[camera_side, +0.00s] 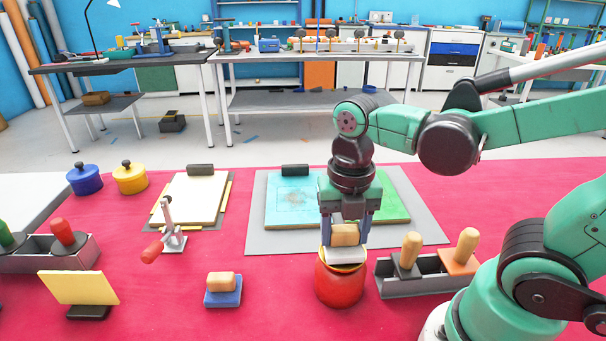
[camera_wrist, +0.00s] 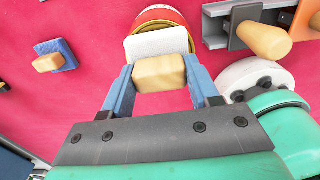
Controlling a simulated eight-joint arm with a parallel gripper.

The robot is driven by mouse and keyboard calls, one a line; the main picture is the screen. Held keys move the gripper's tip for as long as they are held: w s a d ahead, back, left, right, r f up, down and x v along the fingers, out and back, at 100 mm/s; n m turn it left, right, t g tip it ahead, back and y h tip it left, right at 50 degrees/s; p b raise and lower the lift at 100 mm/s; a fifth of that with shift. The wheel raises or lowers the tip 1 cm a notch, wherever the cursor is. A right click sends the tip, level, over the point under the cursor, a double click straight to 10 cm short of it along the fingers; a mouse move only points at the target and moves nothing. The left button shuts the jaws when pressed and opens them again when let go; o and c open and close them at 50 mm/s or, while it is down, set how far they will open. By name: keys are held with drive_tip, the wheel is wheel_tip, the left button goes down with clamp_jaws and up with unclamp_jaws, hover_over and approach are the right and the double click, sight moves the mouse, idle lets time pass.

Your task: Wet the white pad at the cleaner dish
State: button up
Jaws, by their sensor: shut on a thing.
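My gripper (camera_side: 346,229) is shut on the wooden handle of the white pad (camera_side: 346,256) and points down. The pad sits at the mouth of a red pot with a yellow rim (camera_side: 340,283), which looks like the cleaner dish. In the wrist view the white pad (camera_wrist: 160,42) covers part of the opening of the red pot (camera_wrist: 160,15), with the wooden handle between my blue fingers (camera_wrist: 158,75). I cannot tell how deep the pad is, or whether it touches liquid, as the inside of the pot is hidden.
A blue pad with a wooden handle (camera_side: 222,291) lies to the left. A grey rack (camera_side: 425,278) with two wooden-handled tools is close on the right. Behind stands a grey mat (camera_side: 262,238) with a blue-and-green board (camera_side: 295,200). Blue (camera_side: 85,181) and yellow (camera_side: 130,179) lidded pots stand far left.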

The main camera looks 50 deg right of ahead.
sight(344, 228)
drive_tip(key=shift+f, duration=0.5)
idle(0.4)
idle(0.4)
drive_tip(key=shift+r, duration=3.5)
